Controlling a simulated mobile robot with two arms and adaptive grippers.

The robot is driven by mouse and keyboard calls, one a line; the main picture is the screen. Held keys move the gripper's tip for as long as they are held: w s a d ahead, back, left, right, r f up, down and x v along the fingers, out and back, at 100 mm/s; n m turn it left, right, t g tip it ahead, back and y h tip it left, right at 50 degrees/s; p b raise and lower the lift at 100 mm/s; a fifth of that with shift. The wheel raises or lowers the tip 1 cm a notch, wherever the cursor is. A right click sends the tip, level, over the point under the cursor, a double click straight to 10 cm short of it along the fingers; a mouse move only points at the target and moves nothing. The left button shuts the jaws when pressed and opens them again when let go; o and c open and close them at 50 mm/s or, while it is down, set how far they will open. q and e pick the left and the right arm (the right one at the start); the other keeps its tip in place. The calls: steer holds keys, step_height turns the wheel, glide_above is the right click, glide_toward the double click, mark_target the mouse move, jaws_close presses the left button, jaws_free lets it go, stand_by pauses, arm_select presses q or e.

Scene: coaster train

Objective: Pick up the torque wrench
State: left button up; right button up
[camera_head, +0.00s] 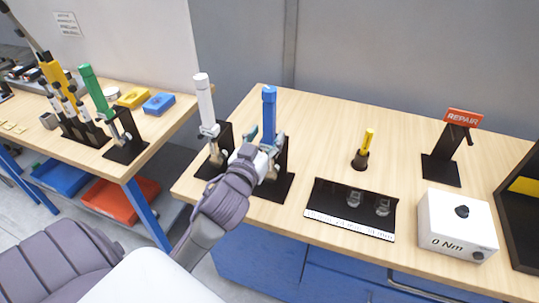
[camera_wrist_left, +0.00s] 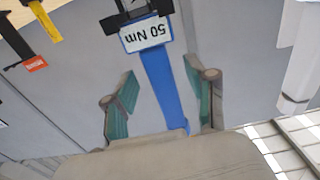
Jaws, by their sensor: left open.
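A torque wrench with a blue handle (camera_head: 269,103) stands upright in a black stand on the right-hand bench. A white-handled wrench (camera_head: 203,101) stands just to the left, and a green-handled one (camera_head: 96,92) on the left bench. My right gripper is not in view.
Right of the blue wrench are a black tray (camera_head: 325,197), a yellow-handled tool (camera_head: 367,141), a REPAIR sign (camera_head: 464,119) and a white box (camera_head: 457,222) reading 0 Nm. The white wrench's stand is close beside my gripper. The bench behind the tray is mostly clear.

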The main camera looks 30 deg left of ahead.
arm_select(q)
steer(key=x, duration=0.2)
steer(key=shift+w+f, duration=0.1)
steer(key=shift+w, duration=0.3)
steer(key=shift+s, duration=0.1)
steer(key=shift+c, duration=1)
jaws_close()
steer(key=shift+r, duration=0.2)
